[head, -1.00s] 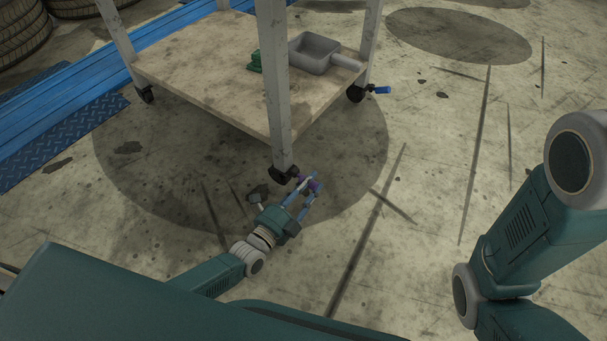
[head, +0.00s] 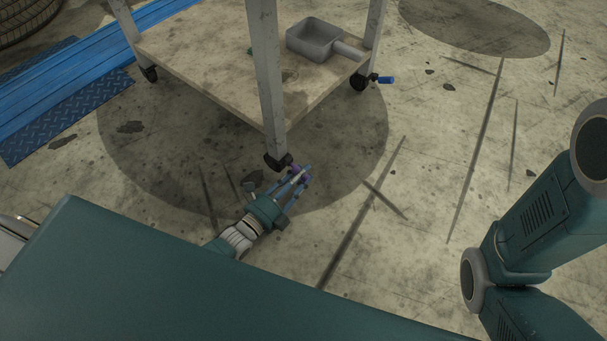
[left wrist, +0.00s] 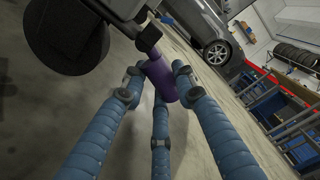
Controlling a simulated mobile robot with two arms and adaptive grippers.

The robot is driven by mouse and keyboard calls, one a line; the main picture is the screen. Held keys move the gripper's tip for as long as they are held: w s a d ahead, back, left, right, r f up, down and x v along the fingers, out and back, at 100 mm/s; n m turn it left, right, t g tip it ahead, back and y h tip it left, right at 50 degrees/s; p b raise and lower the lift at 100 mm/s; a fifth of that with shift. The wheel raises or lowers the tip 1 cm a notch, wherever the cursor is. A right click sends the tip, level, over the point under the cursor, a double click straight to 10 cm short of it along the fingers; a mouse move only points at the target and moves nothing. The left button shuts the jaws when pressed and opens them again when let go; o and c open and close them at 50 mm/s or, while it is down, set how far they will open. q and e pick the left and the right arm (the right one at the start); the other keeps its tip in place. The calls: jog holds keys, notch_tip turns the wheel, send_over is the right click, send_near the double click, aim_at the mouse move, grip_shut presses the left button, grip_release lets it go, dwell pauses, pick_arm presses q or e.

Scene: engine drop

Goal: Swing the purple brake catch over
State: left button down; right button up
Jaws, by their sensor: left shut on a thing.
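The purple brake catch (left wrist: 160,82) sticks out from the black caster at the foot of the trolley's near leg. In the head view the catch (head: 295,169) is small and partly covered by fingers. My left gripper (head: 301,174) is low beside that caster (head: 279,161), its blue fingers shut on the catch. In the left wrist view my left gripper (left wrist: 158,92) has its fingers around the purple catch, with the dark caster wheel (left wrist: 58,40) close at upper left. My right gripper is out of view; only my right arm shows at the right.
The trolley's wooden lower shelf (head: 205,64) carries a grey pan (head: 318,40). Another caster has a blue catch (head: 386,80). Blue ramps (head: 90,72) lie at left. A car (left wrist: 205,28) shows in the left wrist view.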

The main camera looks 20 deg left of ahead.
pick_arm(q)
jog(key=shift+w+a+r, duration=0.1)
jog(key=shift+w+a, duration=0.05)
jog(key=c, duration=1.4)
grip_release()
jog(key=shift+o, duration=0.2)
jog(key=shift+s, duration=0.2)
jog(key=v, duration=1.1)
jog(key=shift+s+a, duration=0.1)
jog(key=shift+s, duration=0.3)
